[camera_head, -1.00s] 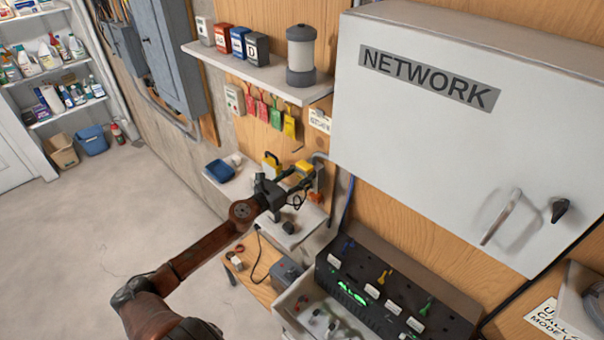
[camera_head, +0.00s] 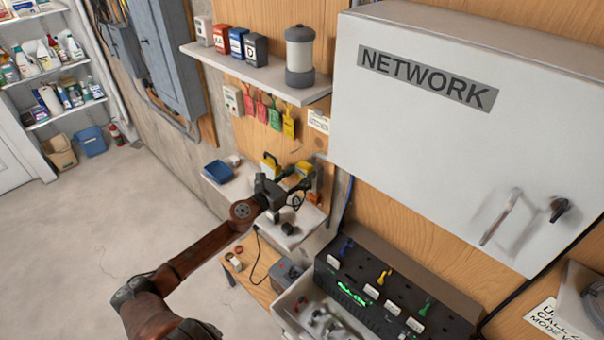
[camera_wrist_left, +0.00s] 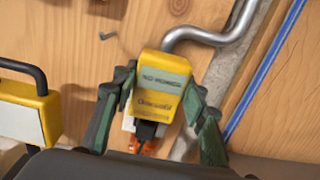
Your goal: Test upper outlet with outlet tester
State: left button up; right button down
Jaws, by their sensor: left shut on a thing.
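The yellow outlet tester (camera_wrist_left: 163,85) with a grey-green label sits between the two fingers of my left gripper (camera_wrist_left: 155,92) in the left wrist view. The gripper is shut on it. In the head view my left gripper (camera_head: 300,184) is by the wooden wall, with yellow (camera_head: 304,169) showing at its tips. A white piece and an orange part (camera_wrist_left: 150,136) show just below the tester. The outlets are mostly hidden, and I cannot tell whether the tester touches one. My right gripper is not in view.
A yellow block with a black handle (camera_wrist_left: 28,112) is left of the gripper. A bent metal conduit (camera_wrist_left: 215,38) runs above right. The network cabinet (camera_head: 470,130) juts out at right. A shelf (camera_head: 265,80) is above, and a black panel (camera_head: 390,290) is below right.

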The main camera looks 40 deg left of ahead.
pick_arm(q)
jog(key=shift+w, duration=0.1)
jog(key=o, duration=1.3)
jog(key=s, duration=0.8)
jog(key=s+a, duration=0.1)
jog(key=s, duration=0.3)
